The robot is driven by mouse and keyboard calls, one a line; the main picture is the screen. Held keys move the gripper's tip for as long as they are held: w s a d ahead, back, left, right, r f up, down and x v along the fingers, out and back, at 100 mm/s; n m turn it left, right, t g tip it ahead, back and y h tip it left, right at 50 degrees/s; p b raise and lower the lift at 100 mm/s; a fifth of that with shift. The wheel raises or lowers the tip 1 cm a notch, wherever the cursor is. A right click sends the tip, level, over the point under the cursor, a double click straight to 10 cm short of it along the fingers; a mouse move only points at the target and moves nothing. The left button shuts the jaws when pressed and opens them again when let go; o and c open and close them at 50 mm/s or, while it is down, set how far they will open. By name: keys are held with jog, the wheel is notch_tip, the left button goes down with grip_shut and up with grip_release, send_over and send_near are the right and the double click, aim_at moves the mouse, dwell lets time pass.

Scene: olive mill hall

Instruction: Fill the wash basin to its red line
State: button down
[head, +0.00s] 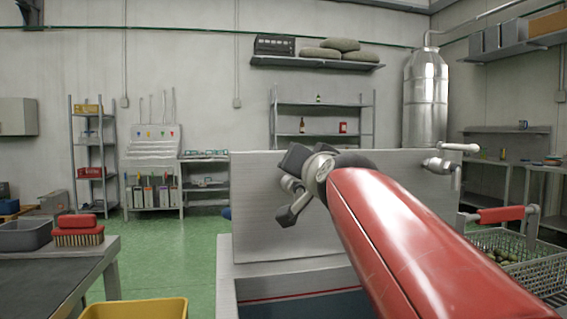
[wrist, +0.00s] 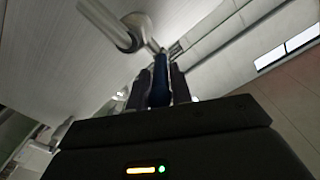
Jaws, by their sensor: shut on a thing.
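The wash basin (head: 227,290) stands low in the middle of the head view, with a pale tall back panel. Its red line (head: 300,296) runs along the inner wall, with a blue-grey area below it; I cannot tell the water level. A metal tap (head: 441,165) with a lever sits at the panel's right. My gripper (wrist: 162,74) is shut on a dark blue handle (wrist: 160,92) in the wrist view, beside a metal tap body (wrist: 118,28).
A yellow tub (head: 135,308) is at the front left. A table (head: 45,285) at left bears a grey bin (head: 25,235) and a red brush (head: 78,238). A wire basket (head: 525,265) with a red handle is at right. Green floor is open at left.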

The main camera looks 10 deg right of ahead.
jog(key=shift+a, duration=0.15)
jog(key=c, duration=1.3)
grip_release()
jog(key=shift+c, duration=0.2)
jog(key=s+b, duration=0.1)
jog(key=s, duration=0.6)
jog(key=shift+s+d+b, duration=0.35)
jog(key=shift+s, duration=0.05)
